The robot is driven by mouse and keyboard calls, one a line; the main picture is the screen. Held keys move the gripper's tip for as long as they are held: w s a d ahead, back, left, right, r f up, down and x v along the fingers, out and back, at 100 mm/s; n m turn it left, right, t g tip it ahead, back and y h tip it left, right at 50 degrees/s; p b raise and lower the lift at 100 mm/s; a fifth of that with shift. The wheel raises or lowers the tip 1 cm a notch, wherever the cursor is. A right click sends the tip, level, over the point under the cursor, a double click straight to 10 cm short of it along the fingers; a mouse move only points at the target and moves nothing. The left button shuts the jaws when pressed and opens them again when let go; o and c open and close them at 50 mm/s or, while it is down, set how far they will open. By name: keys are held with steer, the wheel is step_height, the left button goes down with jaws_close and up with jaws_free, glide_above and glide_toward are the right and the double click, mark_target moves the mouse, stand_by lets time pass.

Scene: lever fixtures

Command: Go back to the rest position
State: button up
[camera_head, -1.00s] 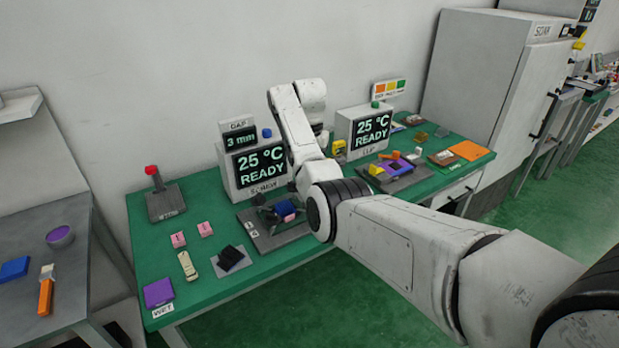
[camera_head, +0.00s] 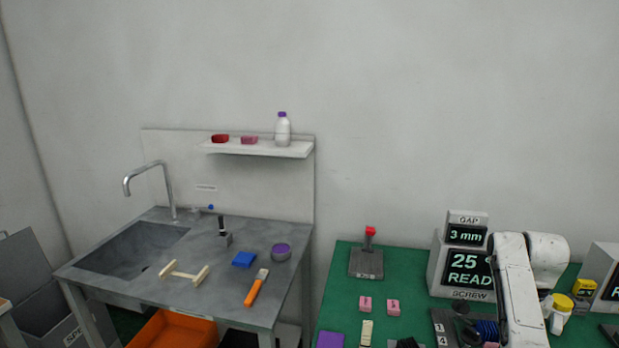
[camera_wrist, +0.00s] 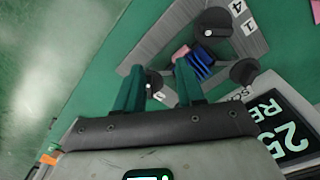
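My gripper (camera_wrist: 158,70) shows in the wrist view as two green fingers, spread apart with nothing held between them. The fingers point toward the grey fixture plate (camera_wrist: 168,38), which carries dark knobs (camera_wrist: 216,28) and a blue ribbed part (camera_wrist: 201,64) with a pink block (camera_wrist: 181,51) against it. One dark knob shows in the gap beyond the fingers; I cannot tell how far off it is. In the head view my white arm stands at the lower right, beside the SCREW display (camera_head: 467,270), and my gripper does not show.
A red-topped lever fixture (camera_head: 367,262) and pink blocks (camera_head: 393,307) are on the green bench (camera_head: 343,288). At left is a grey sink table (camera_head: 215,292) with a blue block (camera_head: 244,259), a purple-topped round (camera_head: 281,252) and an orange-handled tool (camera_head: 256,288). A shelf (camera_head: 290,150) hangs above.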

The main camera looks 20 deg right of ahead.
steer(key=s+a+f+n, duration=0.35)
steer(key=a+f, duration=0.25)
steer(key=a, duration=0.3)
steer(key=s+a+f+n, duration=0.35)
steer(key=a+f, duration=0.35)
steer(key=a, duration=0.3)
steer(key=s+a+r+n+t, duration=0.1)
steer(key=s+a+n, duration=0.5)
steer(key=s+a, duration=0.8)
steer(key=s, duration=0.4)
steer(key=shift+s+a, duration=0.15)
steer(key=shift+a, duration=0.15)
